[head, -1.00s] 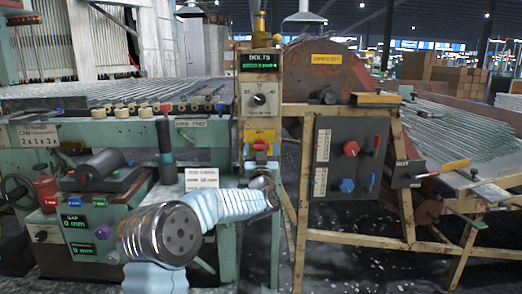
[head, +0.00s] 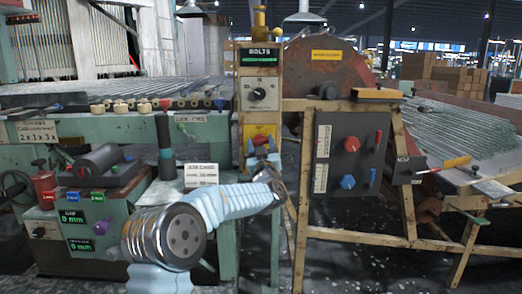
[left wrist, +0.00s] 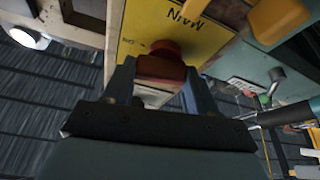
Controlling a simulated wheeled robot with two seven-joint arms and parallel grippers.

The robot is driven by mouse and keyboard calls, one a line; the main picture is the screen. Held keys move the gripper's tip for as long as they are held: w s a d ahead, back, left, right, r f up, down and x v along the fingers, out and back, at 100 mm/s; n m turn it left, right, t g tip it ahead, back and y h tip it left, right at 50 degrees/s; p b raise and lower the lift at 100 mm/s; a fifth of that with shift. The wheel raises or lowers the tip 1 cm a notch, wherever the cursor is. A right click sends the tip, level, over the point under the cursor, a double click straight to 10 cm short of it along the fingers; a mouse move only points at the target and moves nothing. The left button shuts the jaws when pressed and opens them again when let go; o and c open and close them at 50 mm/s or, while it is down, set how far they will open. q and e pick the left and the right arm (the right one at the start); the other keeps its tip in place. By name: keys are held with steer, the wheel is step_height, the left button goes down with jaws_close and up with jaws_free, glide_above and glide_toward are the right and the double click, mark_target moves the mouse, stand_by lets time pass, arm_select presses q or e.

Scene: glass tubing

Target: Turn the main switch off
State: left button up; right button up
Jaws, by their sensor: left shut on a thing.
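The main switch is a red handle (left wrist: 162,68) on a yellow plate (left wrist: 150,25) lettered MAIN, seen upside down in the left wrist view. In the head view the yellow plate (head: 262,131) is on the post below the BOLTS display. My left gripper (head: 263,151) is at the plate, with its fingers on either side of the red handle. In the left wrist view the gripper (left wrist: 160,82) is shut on the handle. The fingers hide most of the handle in the head view. My right gripper is not in view.
The BOLTS display and dial (head: 259,94) are above the yellow plate. A dark panel (head: 322,165) with red and blue knobs is to the right. A green machine (head: 85,135) with rollers and glass tubes is to the left.

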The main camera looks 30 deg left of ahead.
arm_select(q)
steer(key=n+g+y, duration=0.1)
steer(key=n, duration=0.3)
steer(key=n+g+y+b, duration=0.1)
steer(key=n+g, duration=0.1)
steer(key=n, duration=0.2)
steer(key=shift+n+g+b, duration=0.3)
steer(key=shift+n, duration=0.1)
steer(key=n+g, duration=0.1)
steer(key=n, duration=0.3)
steer(key=shift+r+g+p, duration=0.2)
steer(key=shift+g+p, duration=0.15)
steer(key=shift+g, duration=0.05)
steer(key=n+g+p, duration=0.1)
steer(key=n, duration=0.4)
steer(key=shift+n+g+h+p, duration=0.35)
steer(key=shift+n+g+h, duration=0.05)
steer(key=o, duration=1.1)
steer(key=shift+c, duration=0.2)
